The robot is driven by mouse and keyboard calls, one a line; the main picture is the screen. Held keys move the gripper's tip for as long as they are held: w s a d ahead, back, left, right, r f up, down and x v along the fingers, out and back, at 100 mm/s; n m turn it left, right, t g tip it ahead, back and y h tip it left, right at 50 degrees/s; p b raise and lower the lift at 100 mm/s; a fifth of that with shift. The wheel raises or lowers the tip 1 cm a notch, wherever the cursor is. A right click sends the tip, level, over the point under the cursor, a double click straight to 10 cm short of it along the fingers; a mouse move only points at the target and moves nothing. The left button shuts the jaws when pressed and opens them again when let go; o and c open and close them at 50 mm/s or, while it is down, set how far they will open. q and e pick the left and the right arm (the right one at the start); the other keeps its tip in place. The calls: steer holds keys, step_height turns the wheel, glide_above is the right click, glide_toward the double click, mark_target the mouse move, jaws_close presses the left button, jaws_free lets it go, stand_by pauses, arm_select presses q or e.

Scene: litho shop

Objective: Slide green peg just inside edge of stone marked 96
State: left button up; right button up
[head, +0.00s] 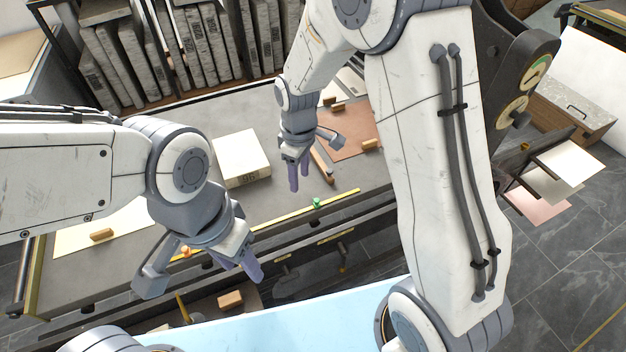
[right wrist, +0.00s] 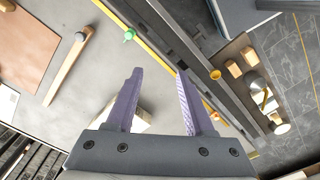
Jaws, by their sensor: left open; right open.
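The green peg (head: 317,203) stands on the yellow strip along the bench's front edge, right of and nearer than the stone marked 96 (head: 240,150). The stone is a pale block lying flat, its number on the front side. In the right wrist view the green peg (right wrist: 129,36) lies beyond the fingertips, and the stone (right wrist: 138,122) is partly hidden behind my fingers. My right gripper (head: 299,180) is open and empty, pointing down between stone and peg, apart from both. My left gripper (head: 240,268) is open and empty at the front edge, left of the peg.
An orange peg (head: 187,252) stands on the yellow strip (head: 280,220) further left. A wooden-handled tool (head: 322,165) lies beside my right gripper, near a brown sheet (head: 350,145) with wooden blocks. A rack of stone slabs (head: 190,50) stands behind. Bench surface between stone and strip looks clear.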

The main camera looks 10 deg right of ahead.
steer(key=n+p, duration=0.1)
glide_toward(317, 200)
step_height(317, 200, down, 8)
steer(key=shift+w+a+r+p, duration=0.1)
steer(key=shift+a+p, duration=0.05)
steer(key=shift+p, duration=0.7)
jaws_close()
stand_by(0.8)
